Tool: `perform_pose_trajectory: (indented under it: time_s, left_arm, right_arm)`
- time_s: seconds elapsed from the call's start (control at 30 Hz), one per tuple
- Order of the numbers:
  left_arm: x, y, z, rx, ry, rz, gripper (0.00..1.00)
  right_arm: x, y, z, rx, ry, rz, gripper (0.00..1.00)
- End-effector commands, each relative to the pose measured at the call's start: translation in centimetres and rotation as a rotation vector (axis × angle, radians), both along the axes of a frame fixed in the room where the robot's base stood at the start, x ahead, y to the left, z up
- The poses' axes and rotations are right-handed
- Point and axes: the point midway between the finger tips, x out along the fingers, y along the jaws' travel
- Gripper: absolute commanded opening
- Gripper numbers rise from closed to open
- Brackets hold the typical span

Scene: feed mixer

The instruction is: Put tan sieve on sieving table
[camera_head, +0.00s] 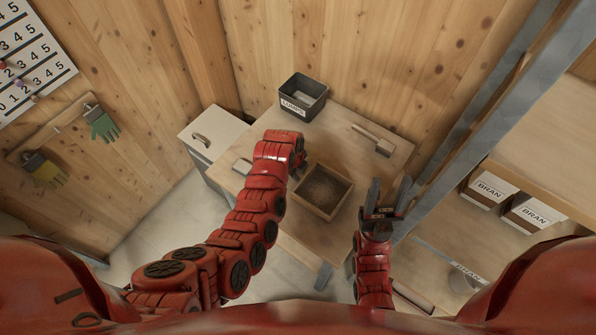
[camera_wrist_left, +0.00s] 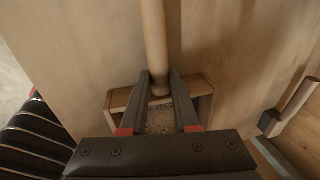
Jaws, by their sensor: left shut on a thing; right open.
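The tan sieve (camera_head: 345,193), a square wooden frame with a dark grainy inside, is over the wooden table (camera_head: 355,250). My left gripper (camera_head: 298,168) is at its upper left side and partly hides that edge. In the left wrist view, my left gripper's fingers (camera_wrist_left: 161,78) close on either side of a round wooden rod (camera_wrist_left: 154,35), apparently the sieve's handle. The sieve frame (camera_wrist_left: 203,88) and grainy inside show behind the fingers. Whether the sieve touches the table cannot be told. My right gripper (camera_head: 385,197) is open and empty, right of the sieve.
A dark bin labelled LUMPS (camera_head: 303,97) stands at the table's back left. A wooden-handled brush-like tool (camera_head: 376,139) lies at the back right. A grey metal post (camera_head: 470,125) and shelves with BRAN boxes (camera_head: 489,187) stand right. A pale cabinet (camera_head: 212,135) stands left.

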Motion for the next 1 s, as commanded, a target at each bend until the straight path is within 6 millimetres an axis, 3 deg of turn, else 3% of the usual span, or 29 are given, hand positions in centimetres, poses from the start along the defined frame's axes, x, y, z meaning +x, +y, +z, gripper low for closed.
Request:
perform_pose_trajectory:
  time_s: [0.03, 0.07, 0.23, 0.67, 1.0]
  left_arm:
    - [0.0, 0.0, -0.1, -0.001, -0.001, 0.0, 0.0]
    - [0.0, 0.0, -0.1, -0.001, -0.001, 0.0, 0.31]
    - [0.0, 0.0, -0.1, 0.0, 0.0, 0.0, 0.59]
    - [0.0, 0.0, 0.5, 0.0, -0.002, -0.001, 0.59]
    - [-0.5, 0.5, 4.6, 0.0, -0.007, 0.0, 0.59]
  right_arm:
    - [0.0, 0.0, -0.1, 0.0, 0.0, 0.0, 0.5]
    - [0.0, 0.0, -0.1, 0.0, 0.0, 0.0, 0.5]
    - [0.0, 0.0, 0.0, 0.0, 0.0, 0.0, 0.5]
    - [0.0, 0.0, -0.3, 0.0, 0.0, 0.0, 0.5]
    - [0.0, 0.0, -2.0, 0.0, 0.0, 0.0, 0.5]
